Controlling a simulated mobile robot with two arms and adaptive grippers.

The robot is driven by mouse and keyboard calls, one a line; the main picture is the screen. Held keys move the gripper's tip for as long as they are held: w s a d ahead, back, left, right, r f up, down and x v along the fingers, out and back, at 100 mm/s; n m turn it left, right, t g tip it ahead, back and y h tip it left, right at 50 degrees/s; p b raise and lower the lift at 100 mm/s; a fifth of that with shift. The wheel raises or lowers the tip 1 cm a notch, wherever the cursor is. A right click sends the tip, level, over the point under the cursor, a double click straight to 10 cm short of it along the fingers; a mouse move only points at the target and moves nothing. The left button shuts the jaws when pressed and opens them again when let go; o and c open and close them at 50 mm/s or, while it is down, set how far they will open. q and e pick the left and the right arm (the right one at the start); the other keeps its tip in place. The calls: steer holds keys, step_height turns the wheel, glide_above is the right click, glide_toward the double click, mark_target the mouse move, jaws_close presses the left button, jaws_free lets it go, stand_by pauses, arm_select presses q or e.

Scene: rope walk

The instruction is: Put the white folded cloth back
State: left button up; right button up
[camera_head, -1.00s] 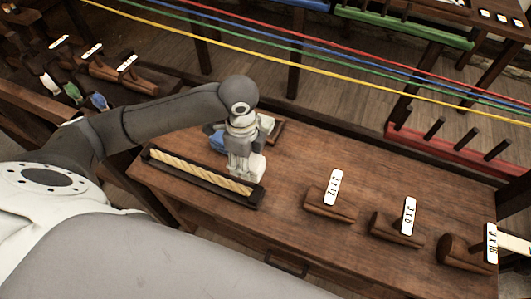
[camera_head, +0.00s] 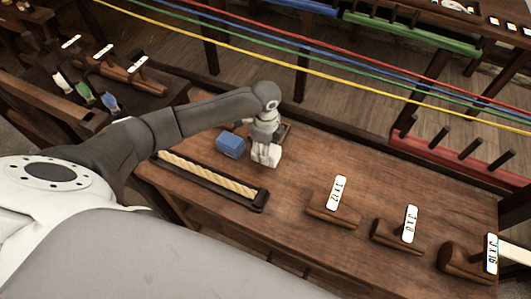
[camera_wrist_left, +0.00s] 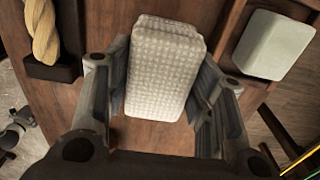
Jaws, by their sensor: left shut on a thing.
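The white folded cloth (camera_wrist_left: 163,68) is held between the two fingers of my left gripper (camera_wrist_left: 162,100) in the left wrist view, with a checked weave on its face. In the head view, my left gripper (camera_head: 265,146) is over the far part of the wooden bench, and the cloth (camera_head: 265,156) shows as a pale block at its tip. I cannot tell whether the cloth touches the bench top. A second pale, smooth block (camera_wrist_left: 272,45) lies to the right of the cloth in the wrist view, by a dark wooden edge.
A blue block (camera_head: 230,145) stands just left of my left gripper. A rope in a dark tray (camera_head: 262,200) lies nearer. Labelled wooden tools (camera_head: 331,217) lie to the right. Coloured ropes (camera_head: 330,66) stretch beyond the bench, above a red pegged rail (camera_head: 440,157).

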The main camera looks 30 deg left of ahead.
arm_select(q)
step_height(320, 180, down, 2)
steer(key=shift+f+p, duration=0.15)
steer(key=shift+p, duration=0.4)
steer(key=shift+f, duration=0.4)
steer(key=shift+f, duration=0.2)
steer(key=o, duration=0.9)
steer(key=shift+r, duration=0.15)
step_height(320, 180, up, 12)
steer(key=shift+r+b, duration=0.1)
steer(key=shift+b, duration=1)
